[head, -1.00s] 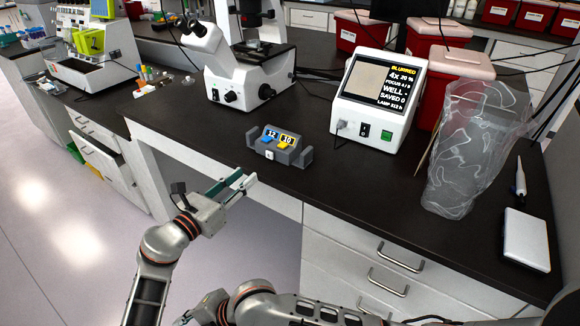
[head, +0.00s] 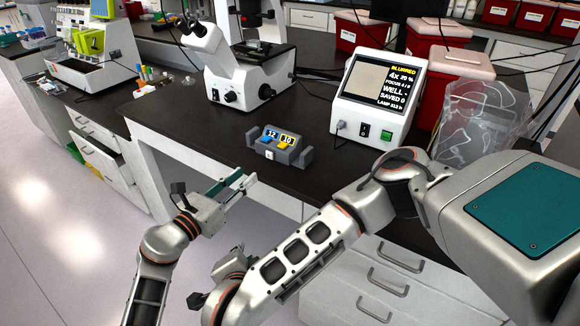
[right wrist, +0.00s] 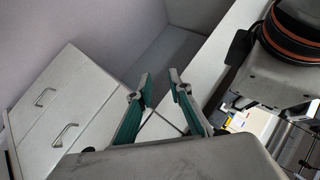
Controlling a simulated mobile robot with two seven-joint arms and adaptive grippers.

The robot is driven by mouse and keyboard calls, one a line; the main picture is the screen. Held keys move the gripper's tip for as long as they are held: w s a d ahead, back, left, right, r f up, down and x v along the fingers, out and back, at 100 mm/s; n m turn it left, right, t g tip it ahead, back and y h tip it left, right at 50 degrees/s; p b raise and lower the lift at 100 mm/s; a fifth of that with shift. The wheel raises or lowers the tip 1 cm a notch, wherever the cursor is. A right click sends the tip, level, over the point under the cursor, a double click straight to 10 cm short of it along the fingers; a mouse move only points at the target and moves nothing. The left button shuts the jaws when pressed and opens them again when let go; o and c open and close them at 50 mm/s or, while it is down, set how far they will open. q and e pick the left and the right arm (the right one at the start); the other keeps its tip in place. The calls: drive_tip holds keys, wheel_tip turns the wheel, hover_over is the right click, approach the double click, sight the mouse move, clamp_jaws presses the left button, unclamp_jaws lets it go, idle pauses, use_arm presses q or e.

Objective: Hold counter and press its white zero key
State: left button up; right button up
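The counter (head: 297,157) is a small grey block near the bench's front edge in the head view. It shows two number displays, "12" and "10", with a blue key (head: 266,141) and a yellow key (head: 286,139). A small white key (head: 269,155) is on its front face. My left gripper (head: 243,180) is open and empty, left of and lower than the counter in the picture, apart from it. My right gripper (right wrist: 161,78) is open and empty in the right wrist view. In the head view its fingers are not clear beside my right forearm.
A microscope (head: 237,78) stands behind the counter. A display unit (head: 372,98) stands to its right, with a clear bag (head: 480,120) farther right. Drawers (head: 375,285) are below the bench edge. The bench is clear left of the counter.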

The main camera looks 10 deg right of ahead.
wheel_tip(320, 180, up, 6)
drive_tip(key=n+t, duration=0.3)
drive_tip(key=n, duration=0.4)
drive_tip(key=m+h, duration=0.2)
drive_tip(key=h, duration=1)
approach(306, 151)
drive_tip(key=shift+w+d, duration=0.2)
drive_tip(key=shift+w, duration=0.5)
drive_tip(key=shift+w+d+r+m+g, duration=0.2)
drive_tip(key=shift+d+m+g, duration=0.2)
drive_tip(key=shift+d+g, duration=0.1)
drive_tip(key=shift+x, duration=1.2)
drive_tip(key=shift+w+d+f, duration=0.15)
drive_tip(key=shift+w+d, duration=0.3)
drive_tip(key=shift+w, duration=0.05)
drive_tip(key=shift+w+d+r, duration=0.25)
drive_tip(key=shift+w+d, duration=0.45)
drive_tip(key=shift+d, duration=0.15)
drive_tip(key=shift+x, duration=0.85)
